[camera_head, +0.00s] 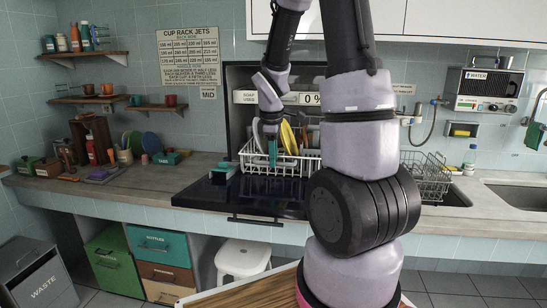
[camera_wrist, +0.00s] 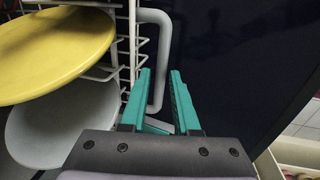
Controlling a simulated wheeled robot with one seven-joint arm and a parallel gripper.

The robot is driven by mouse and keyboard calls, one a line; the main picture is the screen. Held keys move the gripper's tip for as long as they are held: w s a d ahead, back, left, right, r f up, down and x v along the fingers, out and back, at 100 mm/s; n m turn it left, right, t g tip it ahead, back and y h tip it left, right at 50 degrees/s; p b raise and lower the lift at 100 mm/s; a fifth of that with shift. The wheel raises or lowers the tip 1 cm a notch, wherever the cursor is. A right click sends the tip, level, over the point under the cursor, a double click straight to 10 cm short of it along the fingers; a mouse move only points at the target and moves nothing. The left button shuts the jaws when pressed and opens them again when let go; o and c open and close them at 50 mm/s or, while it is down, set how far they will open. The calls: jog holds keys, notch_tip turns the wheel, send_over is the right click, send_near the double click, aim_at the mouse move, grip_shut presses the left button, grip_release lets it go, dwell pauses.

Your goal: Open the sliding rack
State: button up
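The sliding rack (camera_head: 250,163) is a white wire basket at the mouth of the open dishwasher, holding plates. Its white wire also shows at the left of the wrist view (camera_wrist: 144,46). A pale grey loop-shaped handle (camera_wrist: 164,50) stands out from the rack's wire. My gripper (camera_head: 272,160) points down at the rack's front left in the head view. In the wrist view, its teal fingers (camera_wrist: 160,75) are apart, with the lower part of the handle showing between them. I cannot tell whether either finger touches the handle.
The dark dishwasher door (camera_head: 240,195) lies folded down below the rack. A yellow plate (camera_wrist: 50,50) and a pale grey plate (camera_wrist: 65,125) stand in the rack beside my gripper. A second wire rack (camera_head: 425,178) is by the sink. A white stool (camera_head: 243,257) stands below the counter.

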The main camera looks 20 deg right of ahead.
notch_tip(320, 180, up, 11)
jog(key=s+a, duration=0.1)
jog(key=shift+s+f, duration=0.2)
jog(key=shift+s, duration=0.15)
